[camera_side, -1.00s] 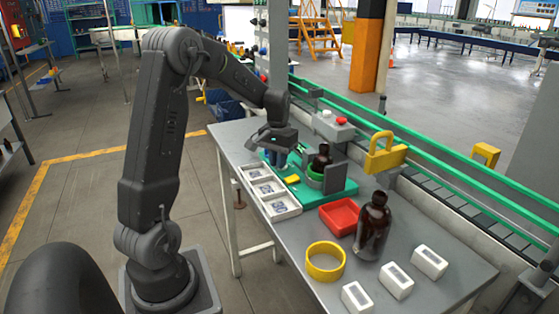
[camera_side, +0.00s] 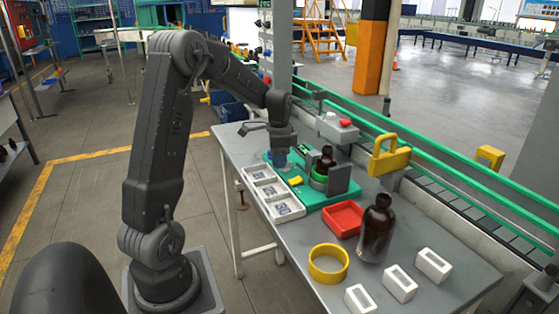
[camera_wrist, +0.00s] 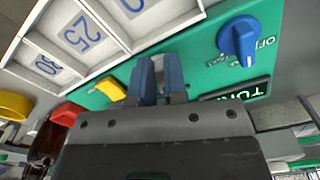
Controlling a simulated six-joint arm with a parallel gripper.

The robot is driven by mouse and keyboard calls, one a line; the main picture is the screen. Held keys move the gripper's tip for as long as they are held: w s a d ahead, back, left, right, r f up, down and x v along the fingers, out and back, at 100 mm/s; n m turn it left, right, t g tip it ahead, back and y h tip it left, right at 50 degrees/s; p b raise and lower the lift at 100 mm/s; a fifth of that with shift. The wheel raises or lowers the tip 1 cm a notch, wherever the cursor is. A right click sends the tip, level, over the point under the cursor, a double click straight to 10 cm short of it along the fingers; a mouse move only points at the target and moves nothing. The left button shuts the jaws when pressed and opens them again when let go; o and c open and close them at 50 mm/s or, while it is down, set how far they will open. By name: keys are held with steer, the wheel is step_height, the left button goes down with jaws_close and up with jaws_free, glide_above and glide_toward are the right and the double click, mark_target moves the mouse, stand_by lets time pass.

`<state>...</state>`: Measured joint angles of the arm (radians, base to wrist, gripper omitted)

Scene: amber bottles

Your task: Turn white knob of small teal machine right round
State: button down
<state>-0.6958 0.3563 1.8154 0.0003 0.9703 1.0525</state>
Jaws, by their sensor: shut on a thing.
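The small teal machine (camera_side: 335,193) stands on the grey table, with a small amber bottle (camera_side: 327,160) in its green ring. In the wrist view its teal face (camera_wrist: 205,75) shows close up. My gripper (camera_side: 278,160) points down at the machine's far left end. In the wrist view, the blue fingertips of my gripper (camera_wrist: 159,75) are shut on the white knob (camera_wrist: 158,62), of which only a pale part shows between them. A blue knob (camera_wrist: 238,38) with an "OFF" mark sits to the right on the same face.
A white tray (camera_side: 290,211) with numbered compartments lies beside the machine. A yellow block (camera_side: 296,181) sits close to the tray. A red tray (camera_side: 343,219), large amber bottle (camera_side: 376,230), yellow ring (camera_side: 328,264) and white blocks (camera_side: 399,284) stand nearer the front.

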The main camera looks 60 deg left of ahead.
steer(key=m, duration=0.4)
steer(key=shift+w+a+m, duration=0.2)
steer(key=shift+a+m, duration=0.05)
steer(key=shift+m, duration=0.05)
steer(key=m, duration=0.4)
steer(key=shift+w+a, duration=0.2)
steer(key=shift+w, duration=0.05)
steer(key=shift+r+m, duration=0.1)
steer(key=shift+m, duration=0.2)
steer(key=c, duration=1.2)
jaws_free()
steer(key=shift+o, duration=0.2)
step_height(320, 180, up, 14)
